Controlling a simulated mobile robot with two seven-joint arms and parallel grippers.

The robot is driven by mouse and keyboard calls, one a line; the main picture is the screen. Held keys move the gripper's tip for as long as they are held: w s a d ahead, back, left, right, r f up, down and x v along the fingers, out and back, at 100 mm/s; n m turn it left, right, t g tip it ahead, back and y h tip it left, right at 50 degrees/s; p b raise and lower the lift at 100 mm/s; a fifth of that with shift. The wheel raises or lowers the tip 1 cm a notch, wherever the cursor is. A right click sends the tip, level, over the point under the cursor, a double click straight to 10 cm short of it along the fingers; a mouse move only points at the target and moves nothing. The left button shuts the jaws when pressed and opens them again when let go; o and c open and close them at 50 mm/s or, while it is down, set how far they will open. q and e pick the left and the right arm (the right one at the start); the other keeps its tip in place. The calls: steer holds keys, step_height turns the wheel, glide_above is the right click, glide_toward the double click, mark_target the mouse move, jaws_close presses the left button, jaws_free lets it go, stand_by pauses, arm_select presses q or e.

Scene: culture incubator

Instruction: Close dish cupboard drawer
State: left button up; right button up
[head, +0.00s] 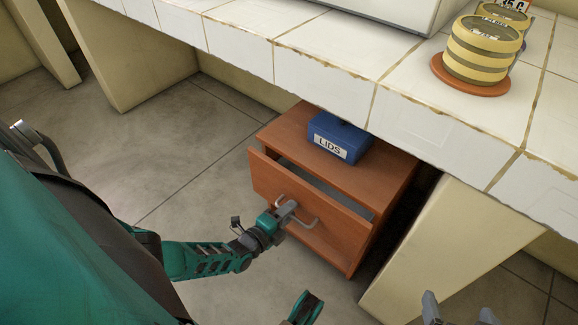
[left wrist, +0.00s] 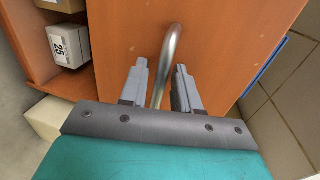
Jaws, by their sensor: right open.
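The wooden dish cupboard (head: 395,178) stands under the tiled counter. Its drawer (head: 268,180) is pulled part way out, with a dark gap behind the front's top edge. A metal bar handle (head: 312,224) is on the drawer front and also shows in the left wrist view (left wrist: 173,45). My left gripper (head: 287,212) is at the handle. In the left wrist view its fingers (left wrist: 160,88) are apart, with the handle bar between them and space beside it. My right gripper (head: 460,312) is open and empty at the bottom right, away from the cupboard.
A blue LIDS box (head: 340,138) sits on the cupboard top. The counter (head: 330,62) overhangs it, with yellow dishes (head: 484,50) on an orange base. A counter support (head: 425,250) stands right of the cupboard. A box marked 25 (left wrist: 70,42) shows beside the drawer front. Floor at left is clear.

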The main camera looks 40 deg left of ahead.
arm_select(q)
steer(key=shift+c, duration=0.2)
jaws_close()
stand_by(0.4)
